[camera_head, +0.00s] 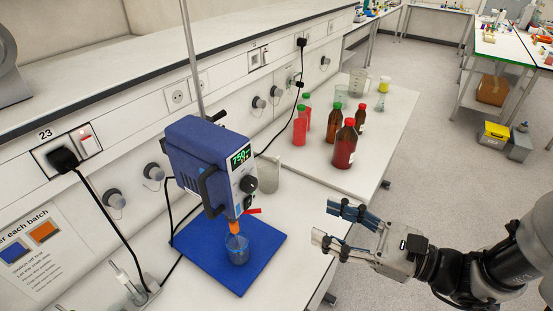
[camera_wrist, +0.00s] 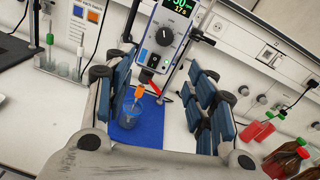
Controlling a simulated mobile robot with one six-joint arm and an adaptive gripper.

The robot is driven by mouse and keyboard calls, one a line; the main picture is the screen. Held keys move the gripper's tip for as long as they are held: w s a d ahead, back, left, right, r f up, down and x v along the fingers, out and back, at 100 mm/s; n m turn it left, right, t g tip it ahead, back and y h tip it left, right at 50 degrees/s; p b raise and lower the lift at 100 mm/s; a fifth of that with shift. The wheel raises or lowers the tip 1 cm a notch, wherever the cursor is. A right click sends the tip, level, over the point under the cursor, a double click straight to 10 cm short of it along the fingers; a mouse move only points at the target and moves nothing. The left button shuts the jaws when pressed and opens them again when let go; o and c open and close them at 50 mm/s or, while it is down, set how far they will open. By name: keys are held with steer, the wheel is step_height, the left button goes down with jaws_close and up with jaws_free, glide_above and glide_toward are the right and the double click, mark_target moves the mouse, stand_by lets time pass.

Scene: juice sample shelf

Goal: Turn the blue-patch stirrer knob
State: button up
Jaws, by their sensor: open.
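The stirrer (camera_head: 210,150) is a blue box on a metal rod above a blue base plate (camera_head: 262,241). Its front panel has a lit green display (camera_head: 241,156) reading about 750 and a round black knob (camera_head: 248,184), also clear in the wrist view (camera_wrist: 164,36). A smaller dark control (camera_wrist: 153,61) and a red lever (camera_wrist: 154,87) sit below it. A small beaker (camera_head: 237,250) stands under the orange-topped shaft. My gripper (camera_head: 327,225) is open and empty, right of the stirrer and apart from it.
Brown and red bottles (camera_head: 345,146) with glassware stand on the bench behind. A clear beaker (camera_head: 268,173) stands close behind the stirrer. Black cables run from wall sockets (camera_head: 65,158). A wall sign (camera_head: 28,240) shows blue and orange patches. The space between gripper and stirrer looks clear.

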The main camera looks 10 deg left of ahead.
glide_toward(254, 187)
steer(key=b+x, duration=0.1)
steer(key=x, duration=0.7)
steer(key=shift+w+a+r, duration=0.1)
steer(key=shift+a, duration=0.25)
steer(key=shift+c, duration=0.6)
steer(key=shift+t, duration=0.3)
steer(key=c, duration=1)
